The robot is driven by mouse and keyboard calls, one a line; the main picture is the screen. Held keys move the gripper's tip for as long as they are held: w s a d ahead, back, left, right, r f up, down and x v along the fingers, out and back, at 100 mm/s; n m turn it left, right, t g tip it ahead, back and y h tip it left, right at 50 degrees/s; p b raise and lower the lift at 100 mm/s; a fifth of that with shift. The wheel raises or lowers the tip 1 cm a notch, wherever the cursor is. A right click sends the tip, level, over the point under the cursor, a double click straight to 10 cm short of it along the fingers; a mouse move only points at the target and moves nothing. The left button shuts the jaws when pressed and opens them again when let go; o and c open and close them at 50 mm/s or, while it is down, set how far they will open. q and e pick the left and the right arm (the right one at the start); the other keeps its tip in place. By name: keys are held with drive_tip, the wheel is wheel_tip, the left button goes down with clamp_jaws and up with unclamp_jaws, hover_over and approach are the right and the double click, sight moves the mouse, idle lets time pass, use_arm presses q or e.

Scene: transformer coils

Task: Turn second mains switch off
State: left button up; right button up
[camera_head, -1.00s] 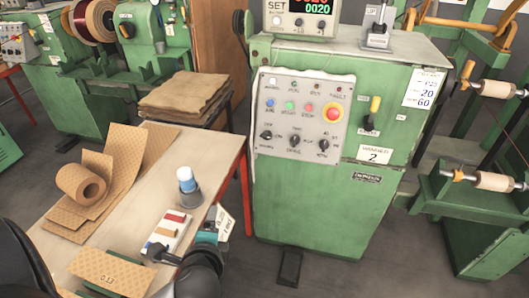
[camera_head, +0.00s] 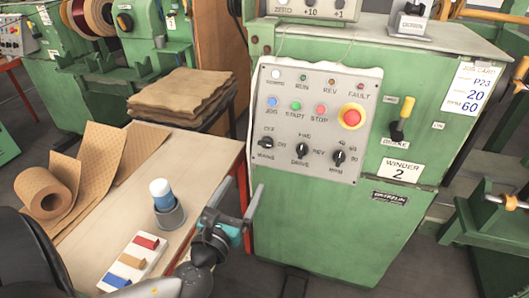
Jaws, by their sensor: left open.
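The mains switch (camera_head: 267,142) is a black rotary knob at the lower left of the grey control panel (camera_head: 290,168) on the green Winder 2 cabinet (camera_head: 330,220). It carries a MAINS label below it. I cannot tell for sure which way its pointer is set. My left gripper (camera_head: 238,197) is open and empty, in front of and below the panel's left edge, by the table's right edge. It is apart from the switch. My right gripper is not in view.
The panel also holds a drive knob (camera_head: 302,147), a speed knob (camera_head: 338,157), a red emergency button (camera_head: 351,117) and small buttons. A brake lever (camera_head: 402,120) is to the right. The wooden table (camera_head: 200,150) holds a cup (camera_head: 169,212), a tray (camera_head: 132,262) and a paper roll (camera_head: 48,192).

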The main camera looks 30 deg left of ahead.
sight(265, 146)
use_arm(q)
drive_tip(key=b+x, duration=0.1)
drive_tip(key=x, duration=1.2)
drive_tip(key=shift+w+a, duration=0.15)
drive_tip(key=shift+w, duration=0.15)
drive_tip(key=shift+w+a, duration=0.1)
drive_tip(key=shift+w, duration=0.45)
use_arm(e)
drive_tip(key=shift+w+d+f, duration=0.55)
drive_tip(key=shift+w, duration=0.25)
use_arm(q)
drive_tip(key=c, duration=0.6)
clamp_jaws()
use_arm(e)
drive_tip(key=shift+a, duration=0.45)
